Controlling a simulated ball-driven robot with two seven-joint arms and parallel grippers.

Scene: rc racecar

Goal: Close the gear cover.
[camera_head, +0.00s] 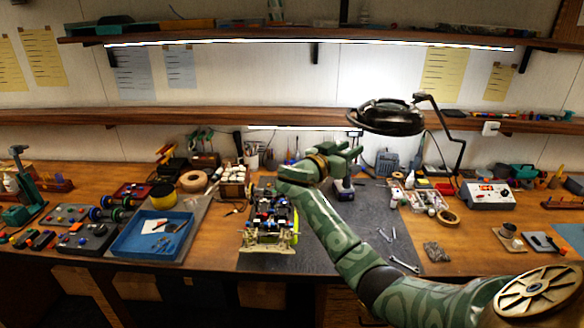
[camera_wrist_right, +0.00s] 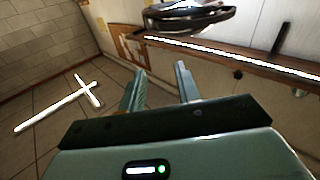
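The RC racecar (camera_head: 268,222) stands on the dark mat, left of the middle in the head view, with its inner parts exposed. Its gear cover is too small to pick out, so I cannot tell how it stands. My right arm reaches up from the lower right. My right gripper (camera_head: 350,156) is above the bench, to the right of the car and apart from it. In the right wrist view, its two fingers (camera_wrist_right: 160,85) are apart with nothing between them. My left gripper is in neither view.
A black lamp (camera_head: 390,117) hangs above and right of my right gripper. A blue tray (camera_head: 152,235) is left of the car. Wrenches (camera_head: 403,264) lie on the dark mat (camera_head: 330,258) at right. A shelf (camera_head: 200,117) runs across behind.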

